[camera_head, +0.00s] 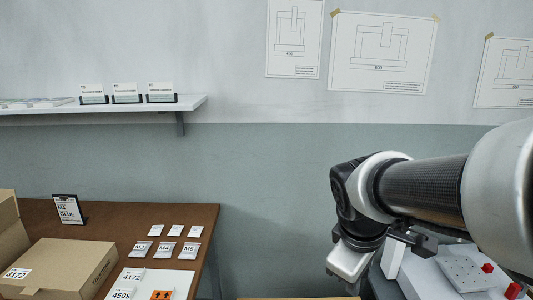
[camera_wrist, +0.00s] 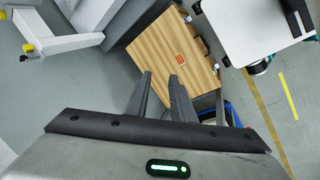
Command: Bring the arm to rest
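My arm (camera_head: 420,190) reaches in from the right edge of the head view and bends downward at a black joint near the middle right. The fingers of my gripper are not clearly visible there. In the wrist view, my gripper (camera_wrist: 161,76) shows two dark fingers with a gap between their tips. It is open and nothing is visible between the fingers. Beyond them, lower down, is a wooden surface (camera_wrist: 160,50) with a small orange label (camera_wrist: 181,58). The fingers look apart from it.
A wall shelf (camera_head: 150,104) carries cards. A light panel with red knobs (camera_head: 463,270) stands below my arm. Grey floor (camera_wrist: 40,95) shows at left.

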